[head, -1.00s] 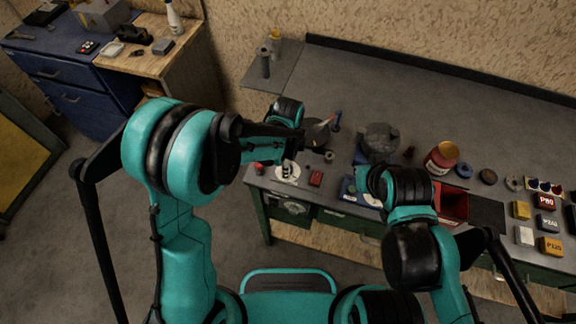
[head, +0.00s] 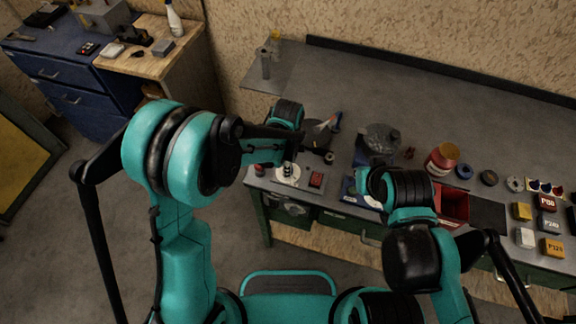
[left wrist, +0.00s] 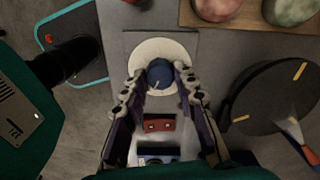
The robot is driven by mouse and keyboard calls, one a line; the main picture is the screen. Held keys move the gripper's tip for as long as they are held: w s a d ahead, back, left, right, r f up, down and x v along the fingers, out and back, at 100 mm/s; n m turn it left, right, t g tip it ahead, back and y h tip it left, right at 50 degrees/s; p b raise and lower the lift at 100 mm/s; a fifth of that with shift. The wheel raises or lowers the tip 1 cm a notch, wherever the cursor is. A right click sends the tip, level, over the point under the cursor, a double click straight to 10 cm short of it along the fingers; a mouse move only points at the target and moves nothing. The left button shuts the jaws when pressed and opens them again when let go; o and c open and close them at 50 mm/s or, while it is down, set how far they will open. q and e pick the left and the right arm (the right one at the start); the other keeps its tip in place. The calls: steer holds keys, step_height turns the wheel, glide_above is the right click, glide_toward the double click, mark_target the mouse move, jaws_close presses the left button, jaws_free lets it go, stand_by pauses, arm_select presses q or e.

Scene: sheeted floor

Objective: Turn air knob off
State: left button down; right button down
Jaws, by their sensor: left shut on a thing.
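The air knob (left wrist: 160,74) is a dark blue round knob with a pale pointer line. It sits on a white round dial plate (left wrist: 138,55) on a grey panel in the left wrist view. In the head view the white dial (head: 286,175) is near the bench's front left edge. My left gripper (left wrist: 161,82) has one finger on each side of the knob and is shut on it. In the head view my left gripper (head: 288,167) is small and partly covered by my arm. My right gripper is hidden behind my right arm.
A red block (head: 316,179) sits on the panel right of the dial. A grey round device (head: 381,139), a red jar (head: 441,159) and a red bin (head: 452,205) are farther right. The bench's back is mostly clear.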

arm_select(q)
steer(key=n+b, duration=0.1)
steer(key=n, duration=0.5)
steer(key=shift+b, duration=0.3)
steer(key=n+b, duration=0.1)
steer(key=n, duration=1)
steer(key=shift+n+b, duration=0.3)
steer(key=shift+b, duration=0.1)
steer(key=n, duration=0.5)
steer(key=shift+n, duration=0.4)
steer(key=c, duration=1.2)
jaws_free()
step_height(320, 180, up, 12)
